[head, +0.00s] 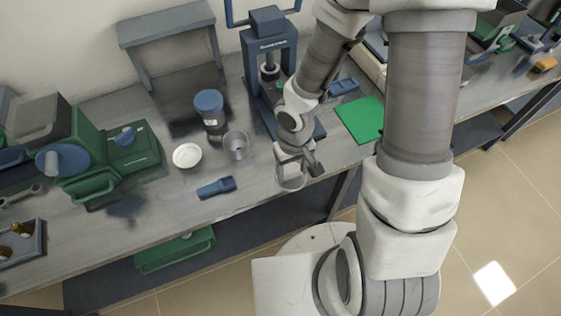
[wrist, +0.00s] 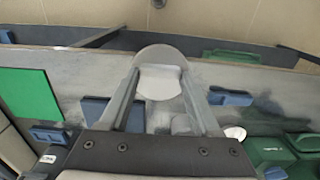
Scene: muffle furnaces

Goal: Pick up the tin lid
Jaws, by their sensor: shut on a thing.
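The tin lid (wrist: 160,53) is a round grey piece with a paler middle. In the wrist view it sits between the two fingertips of my gripper (wrist: 160,74), which is shut on it. In the head view my gripper (head: 296,163) points down by the bench's front edge, with the lid (head: 290,184) below it. The lid looks raised above the bench, but its height is hard to tell. An open grey tin (head: 236,146) stands on the bench to the left.
Left of the tin are a white dish (head: 187,156) and a blue-capped jar (head: 210,112). A blue block (head: 216,187) lies near the front edge. A blue press (head: 272,50) stands behind my gripper, a green mat (head: 360,119) to its right. A green machine (head: 115,150) stands left.

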